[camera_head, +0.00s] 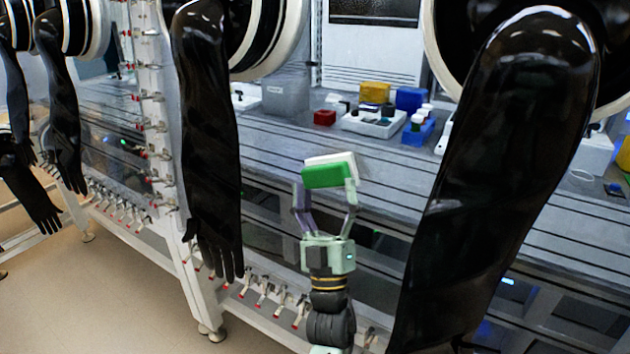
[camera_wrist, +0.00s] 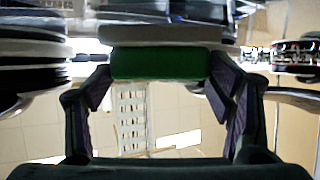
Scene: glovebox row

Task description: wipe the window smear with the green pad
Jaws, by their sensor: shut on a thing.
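The green pad (camera_head: 326,176) is a block with a green layer and a white layer on its far side. My gripper (camera_head: 325,185) is shut on it, one finger at each end, in front of the glovebox window (camera_head: 375,180). In the wrist view the green pad (camera_wrist: 160,63) spans between the fingertips of my gripper (camera_wrist: 160,75), with its pale layer above the green. I cannot tell whether the pad touches the window. I cannot make out a smear in either view.
Black glovebox gloves hang on both sides of my arm, one to the left (camera_head: 212,150) and a large one to the right (camera_head: 505,150). Behind the window are a red box (camera_head: 325,117), a white tray (camera_head: 372,124) and a blue rack (camera_head: 418,133). Small valves line the lower frame.

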